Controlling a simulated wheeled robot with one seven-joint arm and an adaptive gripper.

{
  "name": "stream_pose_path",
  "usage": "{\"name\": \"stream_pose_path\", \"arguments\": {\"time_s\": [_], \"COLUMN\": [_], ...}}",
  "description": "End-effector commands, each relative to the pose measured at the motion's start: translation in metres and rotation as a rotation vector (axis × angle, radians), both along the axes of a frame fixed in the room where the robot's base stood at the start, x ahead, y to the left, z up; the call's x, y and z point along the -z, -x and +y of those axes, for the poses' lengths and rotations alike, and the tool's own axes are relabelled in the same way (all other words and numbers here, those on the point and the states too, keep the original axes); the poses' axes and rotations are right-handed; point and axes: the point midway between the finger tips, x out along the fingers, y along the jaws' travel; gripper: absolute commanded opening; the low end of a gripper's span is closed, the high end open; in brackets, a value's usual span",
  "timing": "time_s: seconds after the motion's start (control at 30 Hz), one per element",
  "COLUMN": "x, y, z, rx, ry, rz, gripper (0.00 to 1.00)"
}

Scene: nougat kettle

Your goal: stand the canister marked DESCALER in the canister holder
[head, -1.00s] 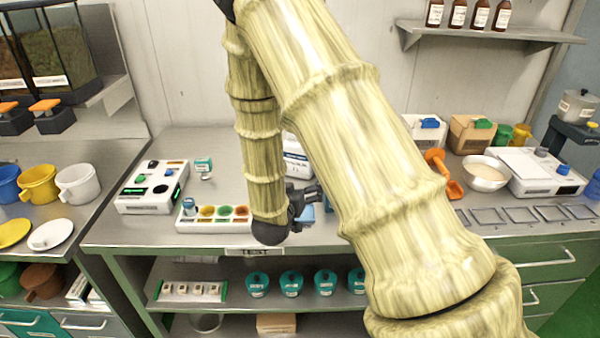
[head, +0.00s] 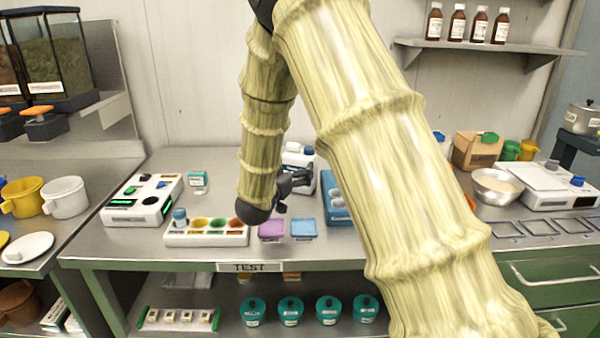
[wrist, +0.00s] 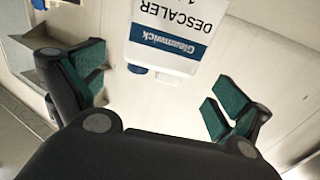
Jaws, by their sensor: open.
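The DESCALER canister (head: 296,158) is white with a blue cap and stands at the back of the middle counter, partly hidden by my gripper. In the wrist view the canister (wrist: 172,28) appears upside down, its label reading DESCALER over a blue Gleamwick band. My gripper (head: 293,186) is open, in front of the canister and apart from it. In the wrist view the spread green-padded fingers (wrist: 157,80) have nothing between them, and the canister is beyond them. I cannot make out the canister holder; my arm hides part of the counter.
A blue box (head: 336,203) stands close to the right of my gripper. Purple (head: 271,230) and blue (head: 303,228) trays lie below it. A white rack with coloured wells (head: 207,238) is to the left.

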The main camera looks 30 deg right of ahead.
Motion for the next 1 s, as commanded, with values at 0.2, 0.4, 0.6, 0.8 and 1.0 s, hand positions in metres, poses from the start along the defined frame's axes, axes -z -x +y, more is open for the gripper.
{"name": "stream_pose_path", "arguments": {"time_s": [0.2,0.4,0.6,0.8,1.0], "x": [0.000,0.000,-0.001,0.000,0.000], "y": [-0.016,-0.023,-0.038,-0.050,-0.050], "z": [-0.023,-0.031,-0.050,-0.065,-0.066], "rx": [0.001,0.002,0.002,0.000,0.000], "ry": [-0.001,-0.001,-0.001,0.001,0.001], "rz": [0.001,0.000,0.000,0.001,0.001], "gripper": [1.00,1.00,1.00,1.00,1.00]}}
